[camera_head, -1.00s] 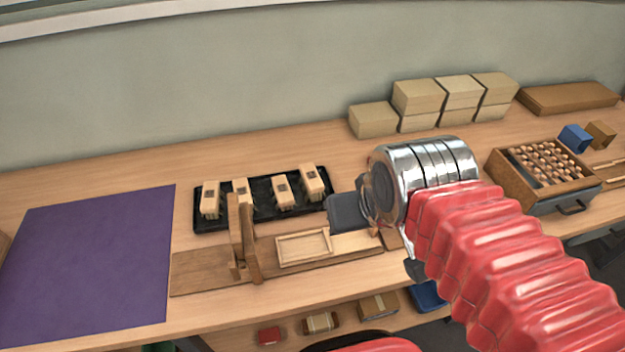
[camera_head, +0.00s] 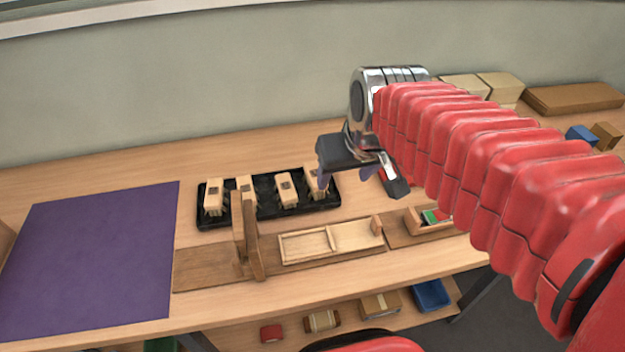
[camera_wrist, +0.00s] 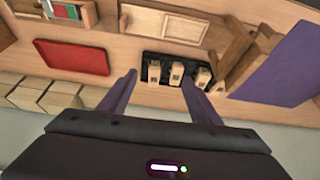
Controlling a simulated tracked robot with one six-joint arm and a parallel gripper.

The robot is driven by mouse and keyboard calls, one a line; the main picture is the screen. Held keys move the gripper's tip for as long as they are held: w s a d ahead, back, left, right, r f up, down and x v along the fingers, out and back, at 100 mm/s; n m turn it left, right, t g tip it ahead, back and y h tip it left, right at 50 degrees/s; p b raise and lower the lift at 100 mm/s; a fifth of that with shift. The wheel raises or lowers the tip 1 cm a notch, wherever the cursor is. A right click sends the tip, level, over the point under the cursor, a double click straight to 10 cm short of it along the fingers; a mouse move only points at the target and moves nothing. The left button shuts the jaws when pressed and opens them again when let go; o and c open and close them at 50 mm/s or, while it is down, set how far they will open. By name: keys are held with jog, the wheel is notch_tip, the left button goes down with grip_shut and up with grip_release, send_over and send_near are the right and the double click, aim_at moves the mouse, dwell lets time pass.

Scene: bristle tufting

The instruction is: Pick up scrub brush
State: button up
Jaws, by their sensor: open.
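Several pale wooden scrub brushes, each with a small dark square mark on top, stand in a row in a black tray (camera_head: 262,213). In the head view one brush (camera_head: 213,196) is at the left end, another (camera_head: 287,190) right of the middle. The rightmost brush (camera_head: 316,186) is partly hidden by my gripper (camera_head: 346,178). My gripper is open and empty, above the tray's right end. In the wrist view the same end brush (camera_wrist: 154,73) shows between the two purple fingers of my gripper (camera_wrist: 159,76), with no visible contact.
A wooden fixture with an upright post (camera_head: 243,235) stands just in front of the tray, beside a shallow wooden frame (camera_head: 305,245). A purple mat (camera_head: 90,260) covers the left of the bench. Cardboard boxes (camera_head: 500,88) stand at the back right.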

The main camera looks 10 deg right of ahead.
jog(key=w+f+g, duration=0.1)
jog(key=w+f, duration=0.3)
jog(key=w, duration=0.8)
send_near(315, 173)
notch_tip(315, 173, up, 3)
jog(key=shift+s+d+r+n+g, duration=0.1)
jog(key=shift+s+r+n+g, duration=0.1)
jog(key=shift+s+n+g, duration=0.1)
jog(key=shift+x, duration=4.3)
jog(key=shift+f, duration=0.1)
jog(key=shift+x, duration=2.55)
jog(key=shift+f, duration=0.2)
jog(key=shift+c, duration=0.2)
